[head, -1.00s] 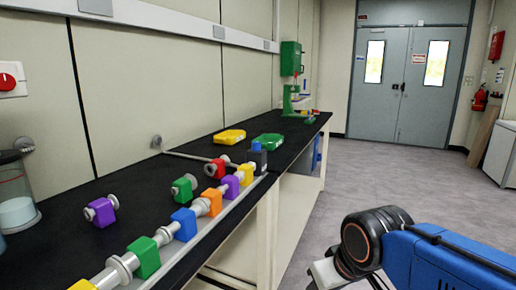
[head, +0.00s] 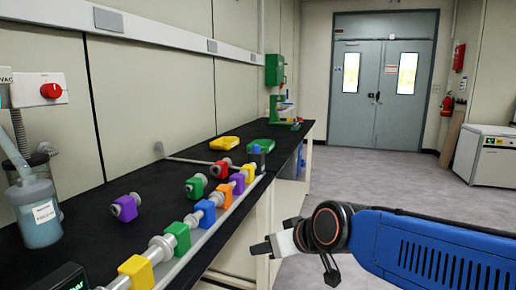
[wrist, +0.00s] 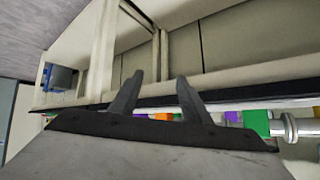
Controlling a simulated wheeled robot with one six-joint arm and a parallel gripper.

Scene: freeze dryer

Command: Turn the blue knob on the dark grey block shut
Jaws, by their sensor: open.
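The dark grey block (head: 258,160) stands at the far end of the pipe row along the bench's front edge, small in the head view. Its blue knob (head: 256,149) is on top; its angle is too small to tell. My gripper (head: 264,247) is open and empty, in front of the bench, below its top and well short of the block. In the wrist view the two fingers of my gripper (wrist: 160,82) stand apart with nothing between them. I cannot make out the dark grey block in the wrist view.
Coloured valve blocks, such as the yellow one (head: 137,271) and green one (head: 178,237), line the bench edge. Loose valves, including a purple one (head: 125,207), lie behind. A bottle (head: 38,212) stands at left. The floor (head: 400,180) to the right is clear.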

